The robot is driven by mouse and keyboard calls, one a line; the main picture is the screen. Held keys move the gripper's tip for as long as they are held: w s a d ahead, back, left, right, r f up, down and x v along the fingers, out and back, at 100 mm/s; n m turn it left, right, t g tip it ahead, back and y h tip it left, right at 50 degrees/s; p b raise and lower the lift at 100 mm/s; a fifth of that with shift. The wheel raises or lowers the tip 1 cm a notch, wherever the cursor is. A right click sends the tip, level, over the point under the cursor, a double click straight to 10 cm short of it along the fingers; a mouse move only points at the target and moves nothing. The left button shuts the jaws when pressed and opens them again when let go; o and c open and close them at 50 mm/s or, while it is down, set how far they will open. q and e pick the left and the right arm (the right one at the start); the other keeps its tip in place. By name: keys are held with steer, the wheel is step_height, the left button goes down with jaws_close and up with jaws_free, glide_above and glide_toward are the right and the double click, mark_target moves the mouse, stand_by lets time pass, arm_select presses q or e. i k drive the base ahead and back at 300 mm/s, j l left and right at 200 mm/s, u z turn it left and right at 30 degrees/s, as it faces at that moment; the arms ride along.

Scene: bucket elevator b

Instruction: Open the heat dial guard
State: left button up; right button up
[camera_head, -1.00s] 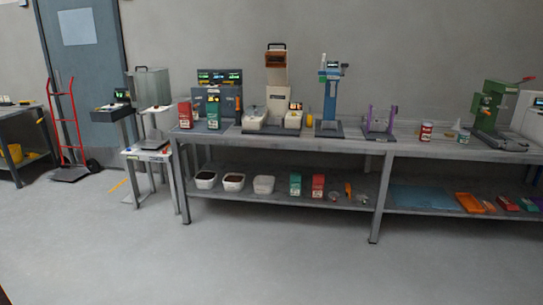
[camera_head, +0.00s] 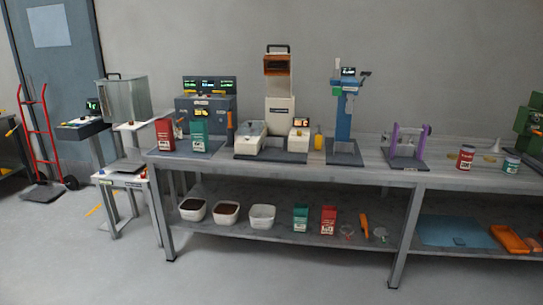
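I cannot make out the heat dial guard for certain at this distance. Several machines stand on the long bench. A dark grey machine with green-lit displays (camera_head: 206,100) stands at the left end. A tall cream machine with an orange-brown top (camera_head: 279,95) is right of it. A blue column machine with a small screen (camera_head: 344,115) stands right of that, and a purple and grey fixture (camera_head: 408,145) further right. Any small dial or cover on them is too small to tell open from closed. Neither of my grippers is in view.
The long grey bench (camera_head: 350,173) has a lower shelf with white tubs (camera_head: 226,212), cartons and an orange tray (camera_head: 510,238). Left are a small white stand (camera_head: 122,178) and a red hand truck (camera_head: 38,150). The floor before the bench (camera_head: 220,280) is clear.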

mark_target(243, 128)
steer(key=i, duration=1.45)
steer(key=u, duration=0.25)
steer(key=i+l+z, duration=0.25)
steer(key=i+j, duration=0.1)
